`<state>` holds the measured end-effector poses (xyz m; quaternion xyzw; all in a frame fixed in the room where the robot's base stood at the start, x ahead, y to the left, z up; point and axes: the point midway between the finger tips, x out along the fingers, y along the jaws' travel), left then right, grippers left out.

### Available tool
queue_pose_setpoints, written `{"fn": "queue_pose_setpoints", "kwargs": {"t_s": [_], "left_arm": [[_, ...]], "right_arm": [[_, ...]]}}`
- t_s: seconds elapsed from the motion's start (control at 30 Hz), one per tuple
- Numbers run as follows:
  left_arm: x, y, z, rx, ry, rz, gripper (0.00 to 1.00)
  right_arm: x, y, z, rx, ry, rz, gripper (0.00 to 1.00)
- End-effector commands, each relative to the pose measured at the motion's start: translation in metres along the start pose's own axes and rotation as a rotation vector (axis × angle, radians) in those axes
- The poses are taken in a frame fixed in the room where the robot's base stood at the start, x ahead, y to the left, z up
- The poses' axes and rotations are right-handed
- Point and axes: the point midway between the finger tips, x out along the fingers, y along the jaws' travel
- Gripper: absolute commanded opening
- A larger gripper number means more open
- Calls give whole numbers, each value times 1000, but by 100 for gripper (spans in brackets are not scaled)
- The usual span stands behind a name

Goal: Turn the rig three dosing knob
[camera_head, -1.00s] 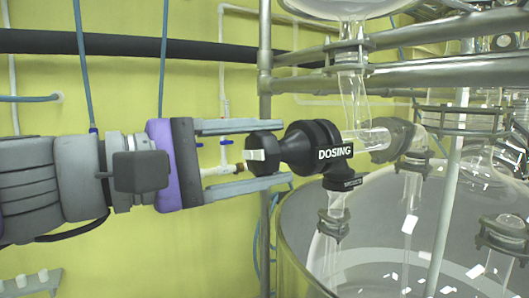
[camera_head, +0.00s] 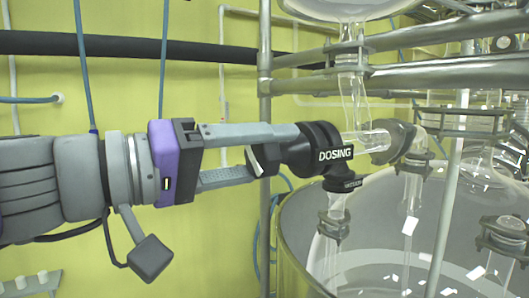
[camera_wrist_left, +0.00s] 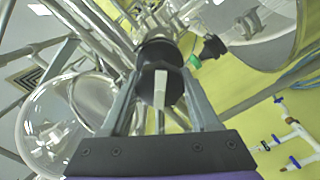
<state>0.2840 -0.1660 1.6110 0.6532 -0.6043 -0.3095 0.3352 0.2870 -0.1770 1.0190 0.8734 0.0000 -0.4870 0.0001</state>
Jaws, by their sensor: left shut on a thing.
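The black dosing valve (camera_head: 318,152) with the white word DOSING sits on the glass pipework. Its dark knob (camera_head: 262,160) with a white pointer mark faces left, towards my left gripper. My left gripper (camera_head: 262,156) is shut on this knob, one finger above and one below it. In the left wrist view the knob (camera_wrist_left: 160,87) with its pale pointer stands between the two fingers (camera_wrist_left: 160,105). My right gripper is in neither view.
Metal rails (camera_head: 400,80) run above the valve. A large glass vessel (camera_head: 300,215) stands below right. A grey upright post (camera_head: 265,110) stands behind the fingers. Yellow wall with thin pipes lies behind.

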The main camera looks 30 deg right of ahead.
Motion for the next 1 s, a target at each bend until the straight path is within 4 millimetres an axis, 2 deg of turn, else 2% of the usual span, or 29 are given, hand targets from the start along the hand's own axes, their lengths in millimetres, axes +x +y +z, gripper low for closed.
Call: {"fn": "queue_pose_setpoints", "kwargs": {"t_s": [0.7,1.0], "left_arm": [[0,1,1,675,-1,0,6],[0,0,1,893,-2,-1,6]], "right_arm": [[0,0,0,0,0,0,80],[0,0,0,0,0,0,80]]}}
